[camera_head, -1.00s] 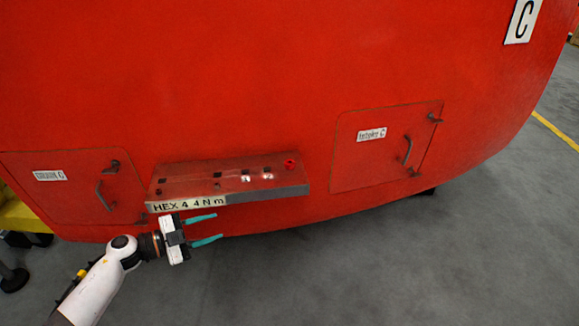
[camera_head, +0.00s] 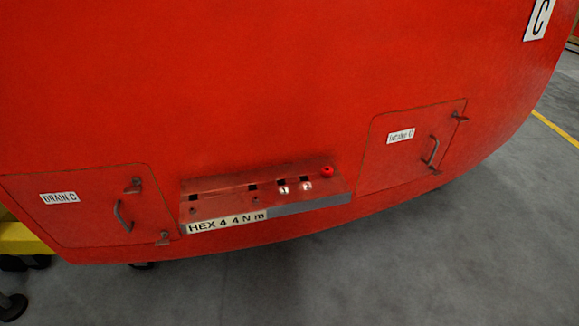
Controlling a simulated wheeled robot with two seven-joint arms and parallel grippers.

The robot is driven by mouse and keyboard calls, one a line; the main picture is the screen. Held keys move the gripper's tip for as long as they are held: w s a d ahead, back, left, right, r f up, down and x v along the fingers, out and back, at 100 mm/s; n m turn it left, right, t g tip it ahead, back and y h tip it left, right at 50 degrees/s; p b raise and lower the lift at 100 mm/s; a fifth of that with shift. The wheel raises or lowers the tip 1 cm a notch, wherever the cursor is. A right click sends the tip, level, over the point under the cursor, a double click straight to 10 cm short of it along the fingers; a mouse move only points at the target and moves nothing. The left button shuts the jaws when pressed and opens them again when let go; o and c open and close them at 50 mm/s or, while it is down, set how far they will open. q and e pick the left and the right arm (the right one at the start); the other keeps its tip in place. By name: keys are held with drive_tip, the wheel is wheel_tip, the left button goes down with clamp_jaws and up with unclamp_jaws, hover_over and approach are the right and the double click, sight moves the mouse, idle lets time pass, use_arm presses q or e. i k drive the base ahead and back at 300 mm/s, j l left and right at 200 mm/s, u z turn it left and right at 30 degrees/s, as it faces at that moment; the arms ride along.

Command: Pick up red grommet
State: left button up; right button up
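A small round red piece (camera_head: 327,171), which looks like the red grommet, sits at the right end of the shelf (camera_head: 308,205) on the red nosecone. The shelf's front edge carries a label reading "HEX 4 4 N m". Dark square slots and two white numbered spots lie to the left of the red piece on the shelf top. Neither of my grippers is in view, so I cannot see what they hold.
A hatch labelled "DRAIN C" (camera_head: 85,210) with a handle is left of the shelf. Another handled hatch (camera_head: 405,160) is to the right. A yellow object (camera_head: 22,238) stands at the far left edge. Grey floor (camera_head: 400,270) is clear below.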

sight(327, 171)
drive_tip(key=j+z, duration=0.25)
drive_tip(key=z, duration=0.15)
drive_tip(key=j+z, duration=0.3)
drive_tip(key=z, duration=0.15)
drive_tip(key=j+z, duration=0.4)
drive_tip(key=l+z, duration=0.1)
drive_tip(key=z, duration=0.35)
